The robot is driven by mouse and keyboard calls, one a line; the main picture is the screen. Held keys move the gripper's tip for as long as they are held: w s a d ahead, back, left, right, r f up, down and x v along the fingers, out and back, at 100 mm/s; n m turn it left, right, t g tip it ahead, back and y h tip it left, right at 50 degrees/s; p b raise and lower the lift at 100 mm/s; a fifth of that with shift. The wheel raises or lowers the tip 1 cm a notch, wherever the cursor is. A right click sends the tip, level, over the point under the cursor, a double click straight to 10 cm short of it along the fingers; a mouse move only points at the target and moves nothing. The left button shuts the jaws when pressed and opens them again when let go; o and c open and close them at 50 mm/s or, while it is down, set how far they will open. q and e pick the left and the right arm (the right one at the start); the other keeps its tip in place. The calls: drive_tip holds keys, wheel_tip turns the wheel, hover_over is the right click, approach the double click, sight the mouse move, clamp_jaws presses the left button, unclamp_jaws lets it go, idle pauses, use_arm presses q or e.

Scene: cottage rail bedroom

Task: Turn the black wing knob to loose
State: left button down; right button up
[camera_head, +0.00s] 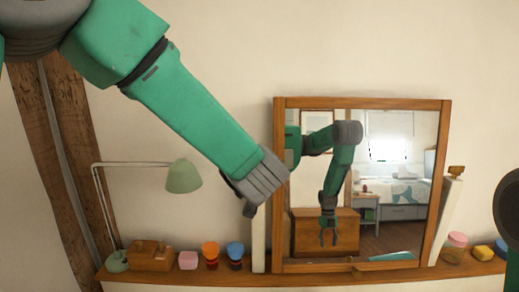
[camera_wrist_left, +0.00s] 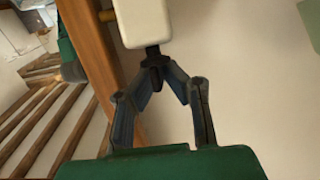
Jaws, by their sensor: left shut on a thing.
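The black wing knob (camera_wrist_left: 153,49) shows in the left wrist view as a small dark piece at the end of a cream post (camera_wrist_left: 145,22). My left gripper (camera_wrist_left: 156,62) has its two fingertips closed together on it. The fingertips hide part of the knob, and I cannot tell its exact angle. In the head view my left arm comes down from the upper left to the mirror's left side, where its wrist hides the knob and the fingers. The cream post (camera_head: 259,232) shows below that wrist. My right gripper is not in view.
A wood-framed mirror (camera_head: 279,130) stands on a wooden shelf (camera_head: 225,273) and reflects a green arm. A lamp (camera_head: 184,177), a wooden box (camera_head: 150,256), a pink block (camera_head: 188,260) and red (camera_head: 210,251) and blue (camera_head: 235,251) jars stand left. A yellow block (camera_head: 483,253) lies right.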

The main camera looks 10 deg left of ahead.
use_arm(q)
drive_tip(key=shift+s+d+f+n+g+y+p, duration=0.1)
drive_tip(key=shift+n+g+y+p, duration=0.3)
drive_tip(key=shift+n+y+p, duration=0.65)
drive_tip(key=shift+f+n+g+y+p, duration=0.15)
drive_tip(key=shift+n+g+y+p, duration=0.2)
drive_tip(key=shift+n+y, duration=0.25)
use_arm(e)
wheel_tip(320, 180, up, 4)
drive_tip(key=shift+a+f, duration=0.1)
use_arm(q)
drive_tip(key=shift+f+n+y, duration=0.1)
drive_tip(key=shift+n+y, duration=0.15)
drive_tip(key=shift+y, duration=0.2)
